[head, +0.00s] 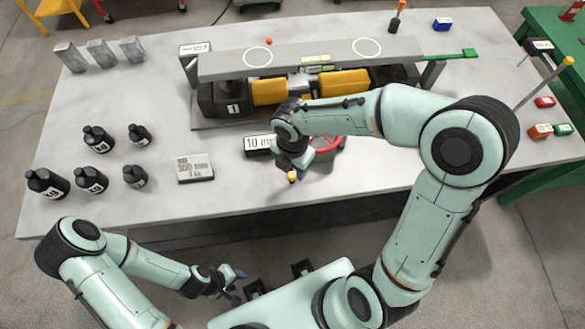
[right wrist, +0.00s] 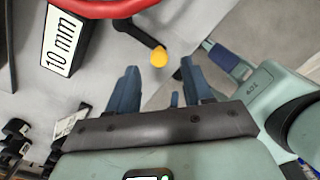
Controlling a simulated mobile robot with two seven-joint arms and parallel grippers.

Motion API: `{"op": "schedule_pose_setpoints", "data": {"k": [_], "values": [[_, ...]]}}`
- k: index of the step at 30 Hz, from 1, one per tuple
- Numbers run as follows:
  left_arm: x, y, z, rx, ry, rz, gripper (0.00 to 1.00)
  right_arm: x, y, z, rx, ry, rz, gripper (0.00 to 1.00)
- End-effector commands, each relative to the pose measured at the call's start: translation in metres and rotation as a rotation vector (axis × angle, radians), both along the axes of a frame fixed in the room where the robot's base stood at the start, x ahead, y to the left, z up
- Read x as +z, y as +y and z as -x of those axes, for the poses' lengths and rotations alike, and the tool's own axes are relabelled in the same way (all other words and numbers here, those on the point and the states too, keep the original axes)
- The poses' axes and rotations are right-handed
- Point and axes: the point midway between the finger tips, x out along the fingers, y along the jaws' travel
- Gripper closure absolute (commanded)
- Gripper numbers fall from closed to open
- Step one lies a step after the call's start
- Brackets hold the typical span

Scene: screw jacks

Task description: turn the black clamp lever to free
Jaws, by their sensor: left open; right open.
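A short black lever with a yellow knob (right wrist: 159,57) shows in the right wrist view beside the red handwheel (right wrist: 105,8). In the head view the yellow knob (head: 292,177) shows just below my right gripper (head: 296,162), near the table's front edge. My right gripper is open; in the right wrist view its two blue fingertips (right wrist: 158,72) lie on either side of the knob's line, with the knob just ahead of them. I cannot tell whether they touch it. My left gripper (head: 232,284) is open and empty, in front of the table.
The screw jack (head: 315,88) with its grey top beam stands at the back. A "10 mm" sign (head: 259,145) is left of the lever. The table's right front is largely clear under my right arm.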

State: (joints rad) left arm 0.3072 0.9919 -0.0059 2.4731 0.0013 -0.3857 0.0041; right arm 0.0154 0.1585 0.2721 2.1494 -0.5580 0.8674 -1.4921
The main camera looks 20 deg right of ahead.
Motion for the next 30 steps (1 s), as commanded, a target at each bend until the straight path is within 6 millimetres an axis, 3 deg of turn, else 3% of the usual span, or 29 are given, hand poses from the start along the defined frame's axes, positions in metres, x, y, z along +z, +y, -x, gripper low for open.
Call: {"op": "schedule_pose_setpoints", "data": {"k": [1, 6, 12, 18, 30], "values": [[0.006, 0.0, -0.004, 0.0, -0.004, 0.0, 0.57, 0.017, 0.0, -0.002, -0.002, -0.009, -0.002, 0.49], [0.013, 0.0, -0.009, 0.0, -0.011, 0.0, 0.57, 0.055, 0.0, -0.002, -0.001, -0.008, -0.001, 0.49], [0.018, 0.0, -0.013, 0.0, -0.016, 0.0, 0.57, 0.086, 0.0, -0.001, 0.001, -0.005, -0.001, 0.49], [0.02, 0.0, -0.014, 0.0, -0.017, 0.0, 0.57, 0.096, 0.0, 0.0, 0.001, -0.002, -0.001, 0.49], [0.02, 0.0, -0.014, 0.0, -0.016, 0.0, 0.57, 0.096, 0.0, 0.0, 0.001, -0.001, 0.0, 0.49]]}}
